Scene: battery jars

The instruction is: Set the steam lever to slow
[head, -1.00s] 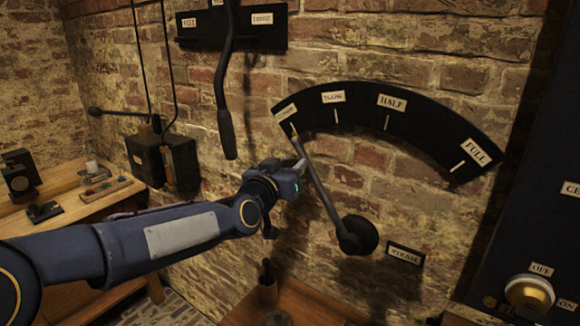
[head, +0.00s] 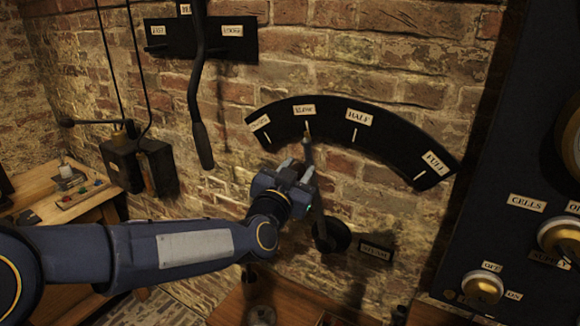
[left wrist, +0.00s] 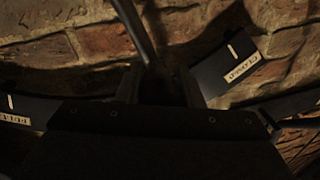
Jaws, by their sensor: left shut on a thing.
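The steam lever (head: 318,205) is a dark rod on a round black pivot (head: 331,235) on the brick wall. Its tip stands at the tick under the SLOW label (head: 304,109) on the black curved dial plate (head: 281,122). The STEAM label (head: 376,252) is right of the pivot. My left gripper (head: 297,171) is shut on the lever's upper part and hides some of it. In the left wrist view the rod (left wrist: 133,28) runs down between the fingers, whose tips are dark.
A hanging dark lever (head: 199,110) is left of the dial. A black box (head: 135,165) is on the wall further left. A dark panel with brass knobs (head: 482,287) stands at the right. A wooden table (head: 98,202) is at the left.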

